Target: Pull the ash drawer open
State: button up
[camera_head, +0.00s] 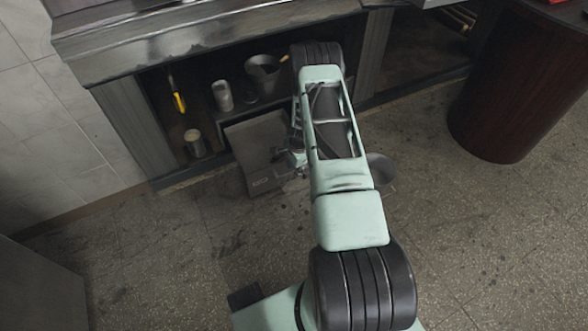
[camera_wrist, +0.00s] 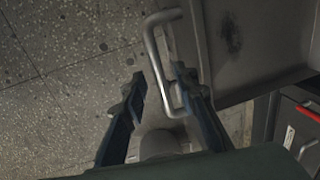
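The grey metal ash drawer (camera_head: 256,142) sticks out from the lower part of the grill unit in the head view, and my arm hides its right side. In the wrist view its smooth grey metal (camera_wrist: 265,45) fills the upper right, with a dark smudge on it. Its bent bar handle (camera_wrist: 157,62) stands out toward the left. My gripper (camera_wrist: 156,80) is open, with one finger left of the bar and the other at the bar's right side, by the handle loop. A gap shows between the left finger and the bar. In the head view the gripper is mostly hidden.
Cups (camera_head: 222,95), a dark pot (camera_head: 262,70) and a yellow-handled tool (camera_head: 178,96) are in the open shelves. A round metal vessel (camera_head: 381,171) is on the floor right of my arm. A dark red round stand (camera_head: 520,90) is at right.

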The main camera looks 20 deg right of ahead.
jog(key=shift+r, duration=0.15)
notch_tip(320, 180, up, 12)
jog(key=s, duration=0.2)
jog(key=shift+f, duration=0.25)
jog(key=shift+s, duration=0.1)
dwell(0.4)
